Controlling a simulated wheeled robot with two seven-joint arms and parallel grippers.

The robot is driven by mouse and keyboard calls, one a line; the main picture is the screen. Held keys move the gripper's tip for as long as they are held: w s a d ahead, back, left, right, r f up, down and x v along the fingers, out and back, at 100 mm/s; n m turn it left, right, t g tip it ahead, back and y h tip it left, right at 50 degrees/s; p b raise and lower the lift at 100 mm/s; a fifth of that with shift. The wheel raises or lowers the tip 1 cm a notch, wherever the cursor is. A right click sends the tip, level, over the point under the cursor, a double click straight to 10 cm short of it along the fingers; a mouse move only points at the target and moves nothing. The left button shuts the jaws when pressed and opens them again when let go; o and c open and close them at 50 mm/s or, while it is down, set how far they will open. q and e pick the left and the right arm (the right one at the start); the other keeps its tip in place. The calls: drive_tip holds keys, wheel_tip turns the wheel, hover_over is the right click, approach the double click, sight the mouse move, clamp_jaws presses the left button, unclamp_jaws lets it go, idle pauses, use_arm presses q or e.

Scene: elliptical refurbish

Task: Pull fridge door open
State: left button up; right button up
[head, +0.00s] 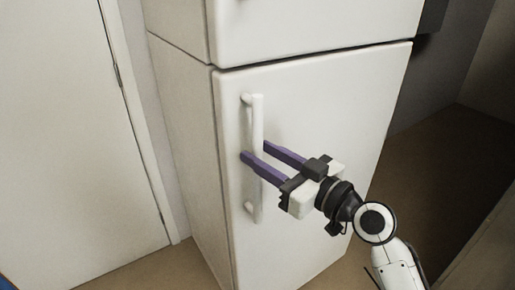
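The white fridge's lower door (320,120) fills the middle of the head view and looks closed. Its white vertical bar handle (258,194) is on the door's left side. My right gripper (254,149) comes in from the lower right with its two purple fingers spread apart. One finger crosses in front of the handle bar. The other reaches the bar's right edge, and its tip seems hidden behind the bar. The bar appears to lie between the fingers, with no clear grip on it. My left gripper is not in view.
The fridge's upper door (310,22) is above a dark gap and looks closed. A pale room door (75,130) with its frame stands to the left, close to the fridge's side. Brown floor (440,160) shows at the right, with a wooden surface (490,250) at the lower right edge.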

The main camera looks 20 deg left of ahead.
drive_tip(key=shift+x, duration=0.9)
clamp_jaws()
